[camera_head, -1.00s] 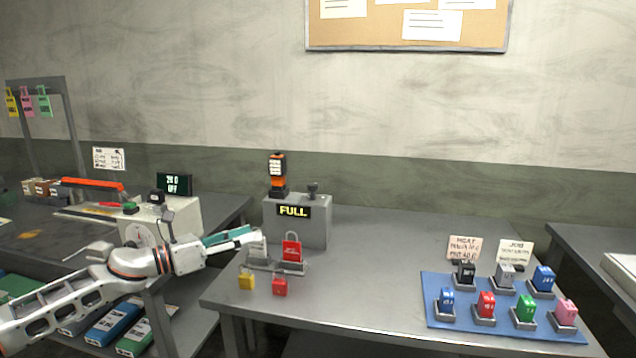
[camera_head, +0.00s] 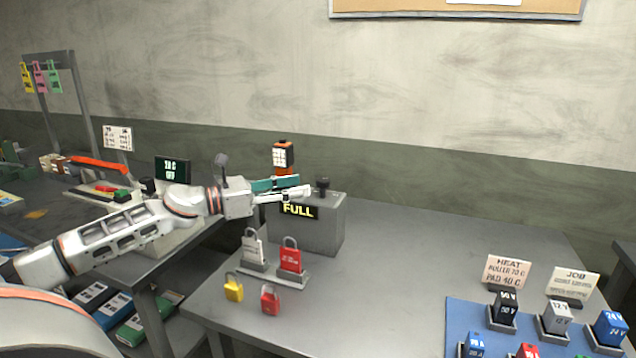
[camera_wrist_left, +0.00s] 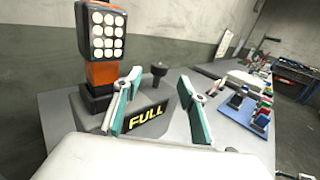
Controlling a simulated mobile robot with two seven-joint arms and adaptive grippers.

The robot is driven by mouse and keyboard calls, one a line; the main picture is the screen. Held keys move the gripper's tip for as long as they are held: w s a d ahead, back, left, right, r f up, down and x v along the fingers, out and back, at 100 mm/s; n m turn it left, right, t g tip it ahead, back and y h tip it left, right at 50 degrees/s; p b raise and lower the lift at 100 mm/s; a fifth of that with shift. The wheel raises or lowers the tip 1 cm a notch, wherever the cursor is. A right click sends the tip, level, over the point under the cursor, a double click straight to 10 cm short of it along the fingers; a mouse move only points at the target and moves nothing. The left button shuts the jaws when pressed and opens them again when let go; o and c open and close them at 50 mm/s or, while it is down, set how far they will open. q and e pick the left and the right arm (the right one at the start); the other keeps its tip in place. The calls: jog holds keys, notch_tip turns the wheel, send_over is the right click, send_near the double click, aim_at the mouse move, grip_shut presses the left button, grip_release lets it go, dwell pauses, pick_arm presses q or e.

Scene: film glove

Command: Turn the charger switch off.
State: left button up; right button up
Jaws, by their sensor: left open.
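The charger (camera_head: 318,230) is a grey box on the table with a lit sign reading FULL (camera_head: 299,210). A black knob-like switch (camera_head: 322,187) stands on its top at the right; it also shows in the left wrist view (camera_wrist_left: 158,72). An orange and black lamp (camera_head: 283,158) stands on the charger's left side. My left gripper (camera_head: 302,189) is open and empty, in front of the charger's top. In the left wrist view its teal fingers (camera_wrist_left: 157,103) are spread, with the switch beyond them, between them in the picture. My right gripper is not in view.
A red padlock (camera_head: 290,258) and a grey padlock (camera_head: 252,248) stand in front of the charger, with a yellow (camera_head: 233,288) and a smaller red one (camera_head: 270,299) nearer. A blue mat (camera_head: 456,322) with labelled blocks lies right. The table's middle is clear.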

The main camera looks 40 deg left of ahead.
aim_at(317, 182)
pick_arm(q)
jog(key=shift+w+d, duration=0.2)
jog(key=shift+w, duration=0.2)
jog(key=shift+w+d+r, duration=0.1)
jog(key=shift+w+d, duration=0.2)
jog(key=shift+w, duration=0.2)
jog(key=shift+p+x, duration=0.4)
jog(key=shift+x, duration=0.9)
jog(key=shift+w+d, duration=0.4)
jog(key=shift+w, duration=0.25)
jog(key=shift+w+d, duration=0.1)
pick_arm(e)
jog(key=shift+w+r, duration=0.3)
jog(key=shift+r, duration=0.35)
pick_arm(q)
jog(key=c, duration=1.1)
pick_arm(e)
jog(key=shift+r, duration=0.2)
